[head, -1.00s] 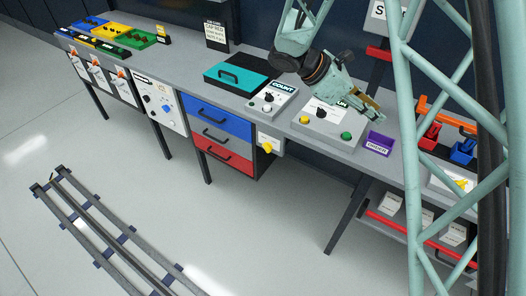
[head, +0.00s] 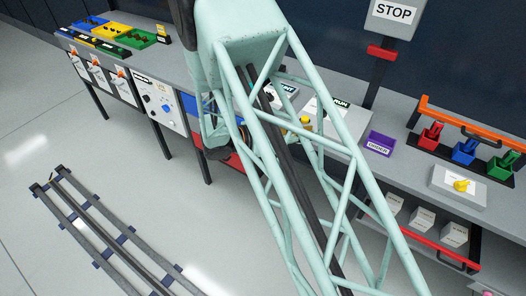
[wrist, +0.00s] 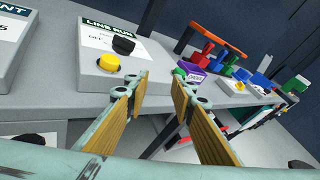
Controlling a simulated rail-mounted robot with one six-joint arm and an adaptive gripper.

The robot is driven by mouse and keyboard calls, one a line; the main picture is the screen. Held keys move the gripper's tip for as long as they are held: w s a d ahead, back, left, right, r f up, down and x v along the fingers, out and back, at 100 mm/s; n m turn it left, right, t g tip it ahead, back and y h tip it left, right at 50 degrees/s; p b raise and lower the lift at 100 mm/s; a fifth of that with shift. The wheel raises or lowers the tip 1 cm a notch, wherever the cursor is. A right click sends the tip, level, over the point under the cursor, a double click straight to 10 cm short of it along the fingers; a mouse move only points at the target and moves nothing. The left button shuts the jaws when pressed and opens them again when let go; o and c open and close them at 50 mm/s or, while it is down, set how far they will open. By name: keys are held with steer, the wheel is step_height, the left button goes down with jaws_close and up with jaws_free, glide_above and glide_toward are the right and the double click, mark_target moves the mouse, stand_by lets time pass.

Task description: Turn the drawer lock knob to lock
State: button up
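My gripper (wrist: 158,88) is open and empty in the wrist view, its two tan-padded fingers apart. In the head view my arm hides the gripper's tips and the small panel beside the drawers. A black knob (wrist: 32,142) sits on a grey box below the bench edge at the lower left of the wrist view, left of my fingers and apart from them. I cannot tell for certain that it is the drawer lock knob, and its setting is unreadable. The drawer stack is mostly covered in the head view; part of the blue drawer (head: 198,103) shows.
The LINE RUN box (wrist: 117,50) with yellow and black controls stands on the bench (wrist: 60,105) above the fingers. A purple ORDER tray (head: 379,143) and a STOP box (head: 394,14) are to the right. Floor in front is open.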

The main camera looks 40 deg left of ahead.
steer(key=s+a+f+n+t+y, duration=0.4)
steer(key=s+a+f+n+y, duration=0.5)
steer(key=s+a+f, duration=0.8)
steer(key=shift+a+f+n+t+b, duration=0.15)
steer(key=shift+f+n+t+b, duration=0.3)
steer(key=shift+f+n, duration=0.35)
steer(key=shift+w+r, duration=0.1)
steer(key=w, duration=1.3)
steer(key=shift+w+a+b, duration=0.25)
steer(key=shift+a+b, duration=0.05)
steer(key=shift+a, duration=0.1)
jaws_close()
